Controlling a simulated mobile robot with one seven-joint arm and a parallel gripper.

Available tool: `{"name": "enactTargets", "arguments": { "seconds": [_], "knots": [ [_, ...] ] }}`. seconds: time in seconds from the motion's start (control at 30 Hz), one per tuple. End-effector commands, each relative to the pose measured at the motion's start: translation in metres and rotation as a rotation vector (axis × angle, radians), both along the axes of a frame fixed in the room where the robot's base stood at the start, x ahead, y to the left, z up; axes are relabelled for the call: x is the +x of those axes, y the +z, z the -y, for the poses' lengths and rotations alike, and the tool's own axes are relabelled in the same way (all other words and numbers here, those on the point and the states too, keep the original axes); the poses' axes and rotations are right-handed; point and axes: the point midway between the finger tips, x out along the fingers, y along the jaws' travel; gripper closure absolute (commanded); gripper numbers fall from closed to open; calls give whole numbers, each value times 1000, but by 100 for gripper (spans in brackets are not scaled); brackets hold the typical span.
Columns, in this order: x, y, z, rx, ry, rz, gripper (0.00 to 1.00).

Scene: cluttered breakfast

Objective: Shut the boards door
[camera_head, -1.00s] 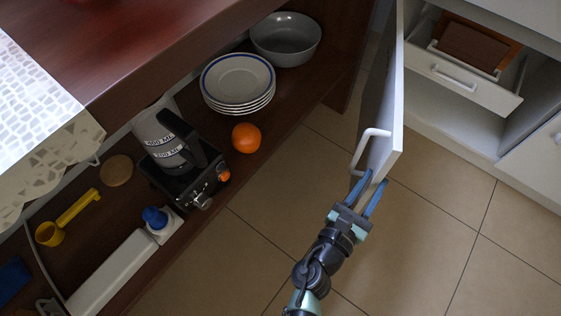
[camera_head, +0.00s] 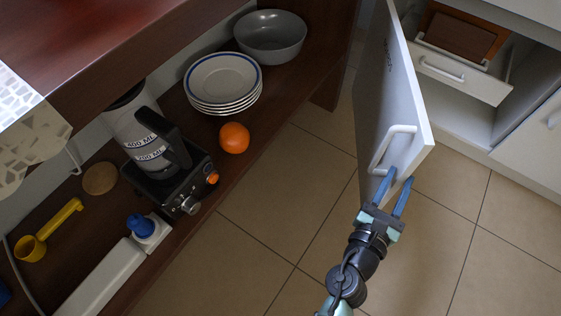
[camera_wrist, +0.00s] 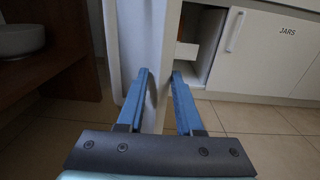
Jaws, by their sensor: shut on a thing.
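The white boards door (camera_head: 385,95) stands open in the head view, its free edge toward me. It has a white bar handle (camera_head: 392,150) on its left face and small dark writing higher up, too small to read. My gripper (camera_head: 396,183) is at the lower free edge, just below the handle, with one blue finger on each side of the door. In the wrist view the door (camera_wrist: 136,35) runs between my gripper's fingertips (camera_wrist: 159,76). The exact contact is partly hidden.
A cabinet with a pulled-out drawer (camera_head: 462,78) holding a brown board (camera_head: 460,38) stands right of the door. Tiled floor (camera_head: 300,205) is clear between door and shelf. The shelf at left holds plates (camera_head: 222,84), a bowl (camera_head: 270,36), an orange (camera_head: 234,138) and a coffee machine (camera_head: 172,180).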

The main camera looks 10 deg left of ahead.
Motion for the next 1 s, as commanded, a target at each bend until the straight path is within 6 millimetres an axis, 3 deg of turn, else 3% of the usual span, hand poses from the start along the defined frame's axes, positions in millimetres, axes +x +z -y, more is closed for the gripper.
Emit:
{"name": "enactTargets", "arguments": {
  "seconds": [0.33, 1.0],
  "knots": [
    [1, 0, 3, 0, -3, 2, 92],
    [12, 0, 48, 1, -1, 3, 90]
  ]
}}
